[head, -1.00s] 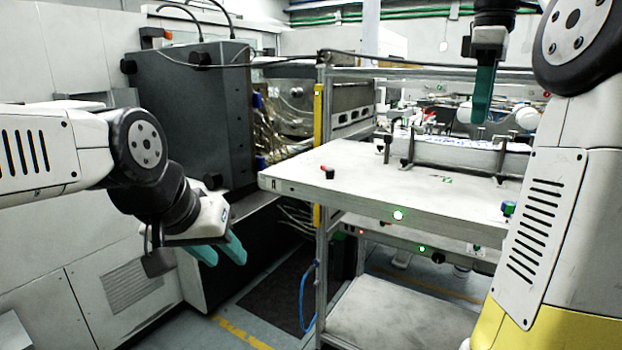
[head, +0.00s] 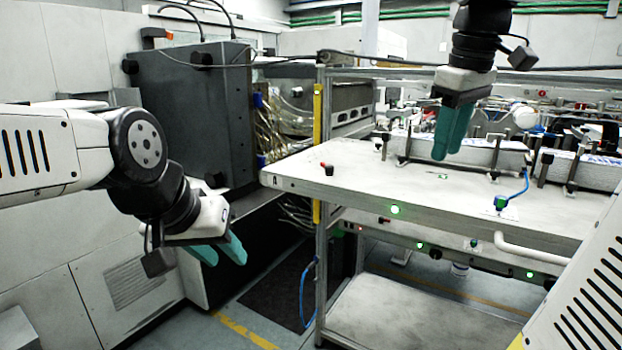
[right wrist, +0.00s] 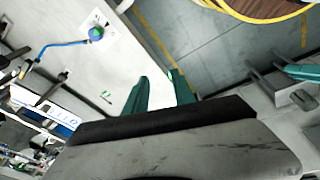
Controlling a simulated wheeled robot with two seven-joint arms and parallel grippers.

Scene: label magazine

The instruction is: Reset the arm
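My left gripper (head: 226,262) is at the left in the head view. Its teal fingers point down and to the right, stand apart and hold nothing. It hangs over the floor, left of the white table (head: 340,180). My right gripper (head: 447,156) points down above the table in the head view. Its teal fingers also show in the right wrist view (right wrist: 160,78), with a gap and nothing between them. In the head view, the right gripper overlaps the label magazine (head: 482,153) behind it. Part of the right arm is out of the picture.
A second white stack (head: 585,172) sits in holders at the right. A green knob (head: 501,202) with a blue hose and a red-black knob (head: 327,168) stand on the table. A dark grey machine (head: 190,110) stands at the back left.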

